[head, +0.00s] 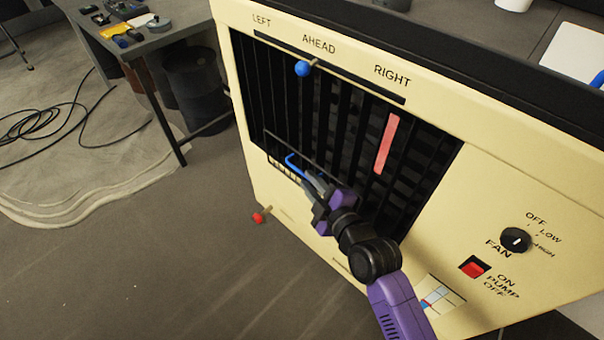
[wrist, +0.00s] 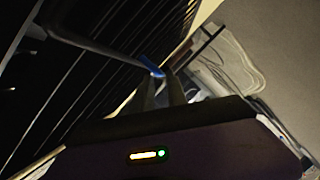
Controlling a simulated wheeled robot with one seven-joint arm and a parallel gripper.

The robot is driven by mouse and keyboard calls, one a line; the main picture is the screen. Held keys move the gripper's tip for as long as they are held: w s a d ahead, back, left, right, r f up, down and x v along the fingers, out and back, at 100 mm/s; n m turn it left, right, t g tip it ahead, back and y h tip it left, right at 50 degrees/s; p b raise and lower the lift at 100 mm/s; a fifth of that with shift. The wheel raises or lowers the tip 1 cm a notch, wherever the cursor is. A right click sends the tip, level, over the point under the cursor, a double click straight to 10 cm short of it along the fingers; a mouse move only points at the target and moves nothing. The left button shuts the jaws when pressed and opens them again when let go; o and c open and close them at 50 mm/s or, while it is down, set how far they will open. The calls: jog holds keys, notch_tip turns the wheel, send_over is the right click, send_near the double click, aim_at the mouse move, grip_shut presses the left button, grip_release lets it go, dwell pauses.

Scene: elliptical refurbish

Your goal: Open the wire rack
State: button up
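The wire rack (head: 318,154) is a dark thin frame at the lower left of the black grille on a cream cooler. Its blue handle (head: 292,160) sticks out toward me. The handle also shows in the wrist view (wrist: 151,66). My gripper (head: 308,178) is right at the handle. In the wrist view my gripper (wrist: 162,80) shows two fingers with a gap between them, their tips beside the blue part. I cannot tell whether they touch it. The rack's lower part is partly hidden by my gripper.
The cooler has a blue-knobbed lever (head: 303,68), a red strip (head: 387,144), a fan knob (head: 515,240), a red pump switch (head: 473,267) and a red-tipped valve (head: 258,218). A workbench (head: 160,40) and dark barrel (head: 195,90) stand at upper left. Floor at lower left is clear.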

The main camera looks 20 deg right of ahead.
aim_at(302, 172)
jog(key=shift+x, duration=2.3)
jog(key=shift+f, duration=0.1)
grip_shut()
